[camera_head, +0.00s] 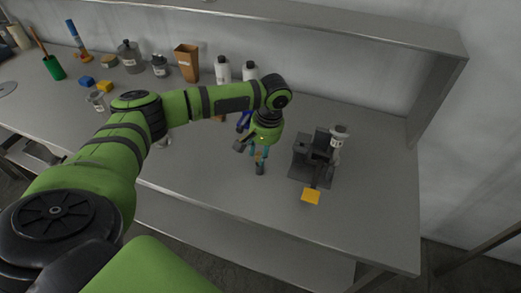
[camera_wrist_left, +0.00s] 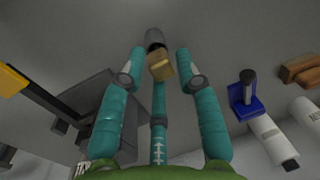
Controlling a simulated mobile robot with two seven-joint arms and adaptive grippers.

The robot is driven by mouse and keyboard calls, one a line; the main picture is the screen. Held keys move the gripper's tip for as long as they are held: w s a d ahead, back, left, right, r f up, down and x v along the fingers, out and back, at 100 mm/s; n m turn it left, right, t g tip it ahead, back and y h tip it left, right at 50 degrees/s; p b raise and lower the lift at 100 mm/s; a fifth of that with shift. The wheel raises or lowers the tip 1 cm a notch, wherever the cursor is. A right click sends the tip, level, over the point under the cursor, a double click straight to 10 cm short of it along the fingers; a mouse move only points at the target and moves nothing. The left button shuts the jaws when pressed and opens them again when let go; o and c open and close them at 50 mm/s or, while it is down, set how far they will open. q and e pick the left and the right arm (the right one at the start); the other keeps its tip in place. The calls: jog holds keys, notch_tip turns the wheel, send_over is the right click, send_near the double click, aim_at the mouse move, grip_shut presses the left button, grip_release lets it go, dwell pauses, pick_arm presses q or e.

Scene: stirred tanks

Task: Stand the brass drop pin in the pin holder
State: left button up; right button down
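The brass drop pin (camera_wrist_left: 161,66) is a small gold-coloured block between the teal fingers of my left gripper (camera_wrist_left: 160,62). In the head view my left gripper (camera_head: 259,153) points down over the table, right of its middle. The dark grey upright cylinder just below the fingertips looks like the pin holder (camera_head: 260,169); it also shows beyond the brass piece in the left wrist view (camera_wrist_left: 154,38). Narrow gaps seem to show beside the brass piece, so I cannot tell whether the fingers press on it. Whether its lower end is inside the cylinder is hidden.
A dark grey apparatus (camera_head: 308,158) with a yellow plate (camera_head: 311,196) and a labelled jar (camera_head: 339,136) stands right of my gripper. White bottles (camera_head: 222,69) and a brown container (camera_head: 187,62) stand at the back. A blue-based item (camera_wrist_left: 246,100) is near. The table front is clear.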

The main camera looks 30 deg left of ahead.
dwell(0.3)
pick_arm(q)
jog(key=shift+r, duration=0.25)
notch_tip(320, 180, up, 12)
jog(key=d+b, duration=0.1)
jog(key=b, duration=0.2)
jog(key=shift+w+d, duration=0.35)
jog(key=shift+f, duration=0.15)
